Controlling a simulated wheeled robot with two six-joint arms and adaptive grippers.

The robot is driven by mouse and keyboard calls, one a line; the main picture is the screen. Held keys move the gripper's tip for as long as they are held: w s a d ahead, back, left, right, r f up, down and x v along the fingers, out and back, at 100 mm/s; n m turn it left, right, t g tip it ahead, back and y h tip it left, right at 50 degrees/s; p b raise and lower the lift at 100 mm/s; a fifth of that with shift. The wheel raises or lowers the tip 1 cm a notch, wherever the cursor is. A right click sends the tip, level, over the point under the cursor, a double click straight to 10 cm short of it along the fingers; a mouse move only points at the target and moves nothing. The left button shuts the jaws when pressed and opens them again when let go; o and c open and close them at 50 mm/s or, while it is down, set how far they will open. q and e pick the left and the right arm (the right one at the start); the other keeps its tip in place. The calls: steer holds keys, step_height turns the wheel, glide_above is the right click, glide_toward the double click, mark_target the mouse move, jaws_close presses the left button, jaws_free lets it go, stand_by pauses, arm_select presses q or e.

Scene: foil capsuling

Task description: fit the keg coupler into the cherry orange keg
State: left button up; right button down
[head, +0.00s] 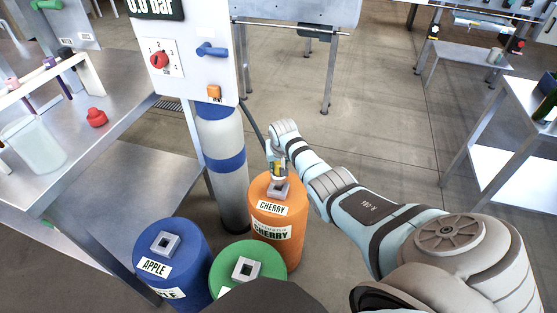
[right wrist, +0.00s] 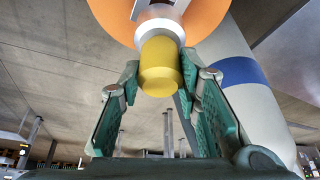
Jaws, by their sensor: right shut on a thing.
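The orange cherry keg (head: 278,235) stands on the floor with a square grey fitting on its top. My right gripper (head: 279,164) is over that fitting, shut on the keg coupler (head: 279,174), which has a yellow body and a silver collar. In the right wrist view the coupler (right wrist: 160,65) sits between the green finger pads of my gripper (right wrist: 160,78), its silver end toward the orange keg (right wrist: 205,15). The coupler looks in line with the fitting; whether it is seated or just above cannot be told. My left gripper is out of view.
A blue apple keg (head: 180,250) and a green keg (head: 275,262) stand close on the left and front. A grey gas cylinder (head: 226,185) with blue bands stands just behind left, under a pressure panel (head: 190,75). A steel bench (head: 120,170) is at left.

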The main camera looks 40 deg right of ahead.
stand_by(0.4)
steer(key=shift+f+b, duration=1.45)
steer(key=shift+f, duration=0.5)
steer(key=c, duration=1.2)
jaws_free()
steer(key=shift+o, duration=0.5)
steer(key=v, duration=1.2)
steer(key=shift+a, duration=0.1)
